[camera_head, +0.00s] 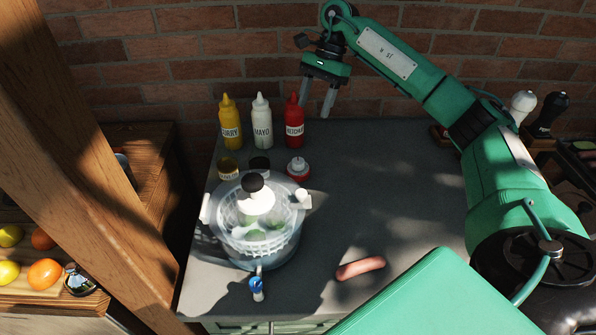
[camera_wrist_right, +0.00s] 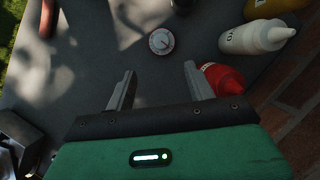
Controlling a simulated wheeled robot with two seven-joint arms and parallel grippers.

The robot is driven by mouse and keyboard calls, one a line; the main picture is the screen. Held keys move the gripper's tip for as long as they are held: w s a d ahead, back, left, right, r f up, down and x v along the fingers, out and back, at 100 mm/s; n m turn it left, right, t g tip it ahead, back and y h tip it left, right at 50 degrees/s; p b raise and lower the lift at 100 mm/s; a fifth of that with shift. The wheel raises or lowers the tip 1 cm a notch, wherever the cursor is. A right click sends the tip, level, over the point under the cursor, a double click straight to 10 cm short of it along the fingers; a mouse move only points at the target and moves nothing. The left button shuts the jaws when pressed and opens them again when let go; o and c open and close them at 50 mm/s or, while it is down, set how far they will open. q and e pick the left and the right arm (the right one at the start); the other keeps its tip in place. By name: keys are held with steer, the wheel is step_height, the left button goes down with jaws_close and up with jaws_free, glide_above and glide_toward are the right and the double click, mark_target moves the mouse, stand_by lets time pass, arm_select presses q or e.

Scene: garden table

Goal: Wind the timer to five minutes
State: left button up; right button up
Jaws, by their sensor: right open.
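The timer (camera_head: 298,168) is a small round white dial on a red base, standing on the grey table in front of the red ketchup bottle. It also shows in the right wrist view (camera_wrist_right: 161,41), with its white knob facing up; its dial marks are too small to read. My right gripper (camera_head: 317,108) is open and empty, its fingers pointing down above the back of the table, behind and above the timer. In the right wrist view the fingertips (camera_wrist_right: 160,68) are apart, with the timer beyond them. My left gripper is not in view.
A yellow bottle (camera_head: 230,122), a white mayo bottle (camera_head: 262,122) and a red ketchup bottle (camera_head: 294,120) stand behind the timer. A clear salad spinner (camera_head: 262,246) stands in front of it. A sausage (camera_head: 360,268) lies front right. The table's middle right is clear.

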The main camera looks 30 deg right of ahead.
steer(key=f, duration=0.2)
steer(key=p, duration=0.2)
glide_toward(299, 161)
steer(key=x, duration=0.8)
steer(key=shift+w, duration=0.1)
steer(key=shift+a+f, duration=0.15)
steer(key=shift+f, duration=0.2)
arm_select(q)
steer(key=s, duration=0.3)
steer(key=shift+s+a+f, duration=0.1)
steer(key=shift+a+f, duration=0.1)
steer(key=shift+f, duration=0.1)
arm_select(e)
steer(key=c, duration=1)
